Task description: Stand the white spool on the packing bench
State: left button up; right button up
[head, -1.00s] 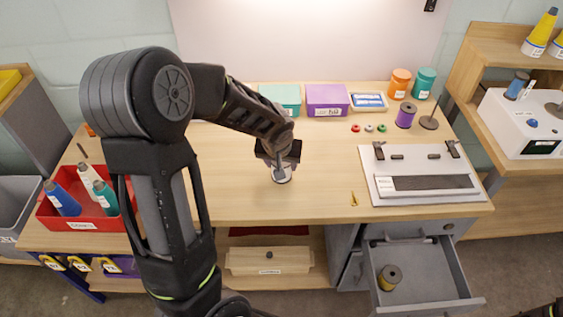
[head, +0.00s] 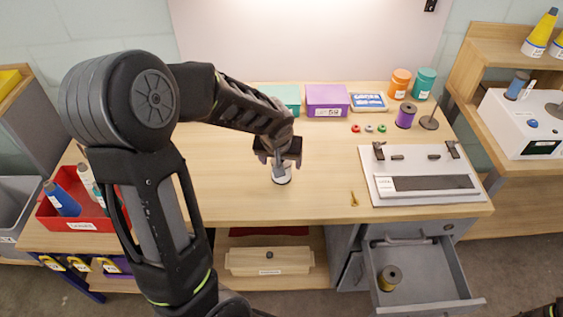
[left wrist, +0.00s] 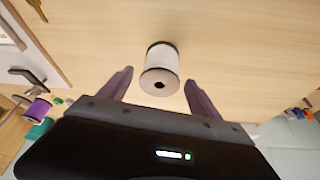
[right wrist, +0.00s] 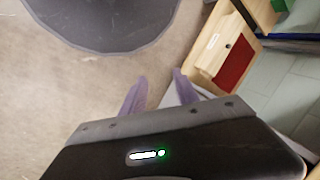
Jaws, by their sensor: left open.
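The white spool (head: 282,175) stands upright on the wooden packing bench (head: 240,205), near the middle of its front half. In the left wrist view the white spool (left wrist: 161,60) shows its dark-rimmed end with a centre hole. My left gripper (head: 278,166) is open just above and behind the spool, partly covering it in the head view. In the left wrist view its fingers (left wrist: 159,79) are spread, one to each side of the spool's near end, with gaps visible. My right gripper (right wrist: 158,78) is open and empty, over the floor away from the bench.
A red bin of cones (head: 85,224) is at the bench's left. A grey-white board with clamps (head: 420,198) is at the right, with a small brass piece (head: 354,198) beside it. Boxes and a purple spool (head: 405,115) line the back. An open drawer (head: 450,270) juts out below.

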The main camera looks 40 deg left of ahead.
pick_arm(q)
jog(key=v, duration=1)
dwell(1.4)
